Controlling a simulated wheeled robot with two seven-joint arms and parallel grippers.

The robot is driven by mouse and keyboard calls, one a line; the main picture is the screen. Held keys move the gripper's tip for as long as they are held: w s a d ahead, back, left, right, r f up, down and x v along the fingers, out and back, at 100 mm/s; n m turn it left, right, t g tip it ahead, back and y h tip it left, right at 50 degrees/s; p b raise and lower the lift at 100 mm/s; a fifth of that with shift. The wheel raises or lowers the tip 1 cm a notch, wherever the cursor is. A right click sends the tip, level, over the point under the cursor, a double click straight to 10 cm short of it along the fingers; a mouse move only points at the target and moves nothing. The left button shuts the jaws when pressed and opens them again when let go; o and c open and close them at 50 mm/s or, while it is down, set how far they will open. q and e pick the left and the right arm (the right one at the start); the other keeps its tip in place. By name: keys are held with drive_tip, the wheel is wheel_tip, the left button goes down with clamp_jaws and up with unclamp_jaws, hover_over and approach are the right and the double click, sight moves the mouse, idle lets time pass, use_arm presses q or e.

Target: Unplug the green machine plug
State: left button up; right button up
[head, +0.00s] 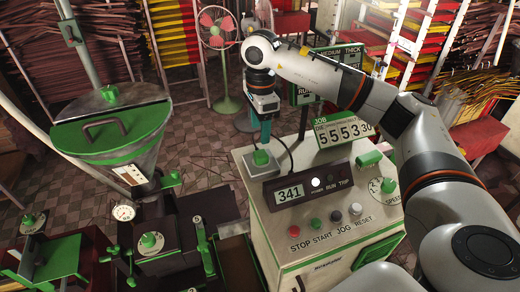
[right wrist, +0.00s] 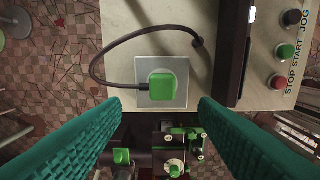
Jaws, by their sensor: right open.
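The green plug (head: 261,158) sits in a pale square socket plate (head: 274,167) on the top of the control cabinet, at its left corner. In the right wrist view the plug (right wrist: 162,88) is a green rounded block near the middle, with a dark cable leaving its left side. My right gripper (head: 266,139) hangs above the plug, pointing down. Its teal fingers are open, with one on each side of the plug in the right wrist view and nothing between them. The plug's prongs are hidden. My left gripper does not show.
The cable (right wrist: 125,45) loops to a hole in the cabinet top. A dark display box (head: 312,188) reading 341 stands beside the plug. A counter sign (head: 343,130) stands behind. The green-lidded hopper (head: 110,125) is to the left, and tiled floor lies between.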

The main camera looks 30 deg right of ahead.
sight(261, 153)
drive_tip(key=shift+s+r, duration=0.15)
drive_tip(key=shift+r, duration=0.05)
use_arm(q)
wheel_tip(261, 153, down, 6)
drive_tip(key=b, duration=0.6)
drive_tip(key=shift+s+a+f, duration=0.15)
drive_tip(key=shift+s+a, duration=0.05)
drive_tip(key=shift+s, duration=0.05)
use_arm(e)
wheel_tip(261, 153, down, 9)
drive_tip(key=shift+f, duration=0.1)
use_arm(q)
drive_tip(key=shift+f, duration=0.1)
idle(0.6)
use_arm(e)
drive_tip(key=shift+c, duration=0.5)
clamp_jaws()
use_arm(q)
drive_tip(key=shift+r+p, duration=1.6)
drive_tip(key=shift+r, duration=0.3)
use_arm(e)
drive_tip(key=shift+r, duration=3.1)
